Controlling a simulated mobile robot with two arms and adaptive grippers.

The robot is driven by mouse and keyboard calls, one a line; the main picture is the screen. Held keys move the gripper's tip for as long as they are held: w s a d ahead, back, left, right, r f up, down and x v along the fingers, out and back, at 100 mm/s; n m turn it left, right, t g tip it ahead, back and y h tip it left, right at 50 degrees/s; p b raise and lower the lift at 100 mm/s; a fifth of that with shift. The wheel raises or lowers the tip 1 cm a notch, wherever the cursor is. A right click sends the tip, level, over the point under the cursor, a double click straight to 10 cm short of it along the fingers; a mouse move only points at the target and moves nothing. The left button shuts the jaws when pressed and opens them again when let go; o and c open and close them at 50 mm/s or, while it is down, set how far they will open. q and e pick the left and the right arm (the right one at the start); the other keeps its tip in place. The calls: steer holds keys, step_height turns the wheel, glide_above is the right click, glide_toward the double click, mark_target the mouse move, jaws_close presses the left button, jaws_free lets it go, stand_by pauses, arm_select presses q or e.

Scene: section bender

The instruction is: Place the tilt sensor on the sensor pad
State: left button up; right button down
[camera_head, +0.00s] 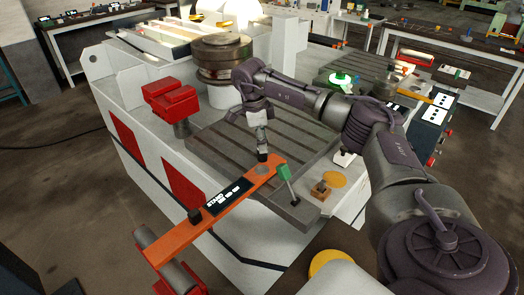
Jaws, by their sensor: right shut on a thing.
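My right gripper (262,150) points straight down from the arm that comes in from the right. It is shut on a small dark thing at its fingertips, which seems to be the tilt sensor but is mostly hidden by the fingers. Just below it, a round grey spot (263,170) on the orange bar (240,188) looks like the sensor pad. I cannot tell whether the held thing touches the bar. My left gripper is not in view.
A slotted grey table (215,140) lies behind. A red block (170,98) is at left; a small brown block (320,190) is at right.

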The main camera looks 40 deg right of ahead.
step_height(320, 180, down, 4)
steer(key=shift+a+r+p, duration=0.1)
steer(key=shift+r+p, duration=0.05)
steer(key=shift+p, duration=0.35)
steer(key=shift+f, duration=0.25)
steer(key=c, duration=0.8)
jaws_free()
steer(key=shift+f, duration=0.1)
steer(key=shift+c, duration=0.2)
steer(key=shift+r, duration=0.3)
step_height(320, 180, up, 12)
steer(key=w+a+b, duration=0.1)
steer(key=b, duration=0.2)
steer(key=shift+a+f, duration=0.15)
steer(key=shift+f, duration=0.05)
